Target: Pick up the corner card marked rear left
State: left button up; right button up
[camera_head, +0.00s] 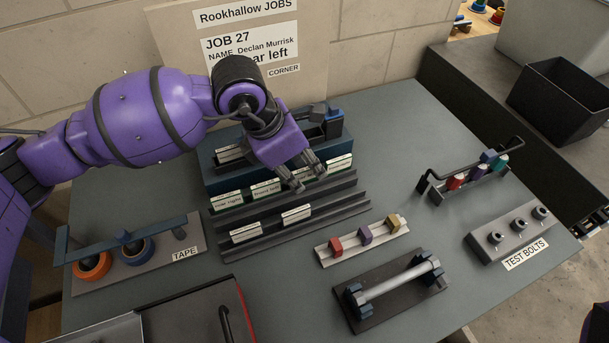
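A stepped dark rack (345,199) stands at the middle back of the bench. Several small white cards sit along its upper step, among them one at the left (227,199), one beside it (266,188) and one at the right end (340,163). Two more cards, a left one (246,232) and a right one (296,214), sit on the lower step. Their print is too small to tell which is rear left. My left gripper (309,179) is over the upper row, fingers apart, partly covering the cards there.
A job board (245,45) stands behind the rack; its sheet ends in "ar left". A tape holder (185,255) is at left, a colored-block rail (335,251) and a bar stand (375,318) in front, a handled rack (435,190) and test bolts block (480,247) at right.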

pick_arm(q)
grip_shut()
jog(key=shift+r, duration=0.15)
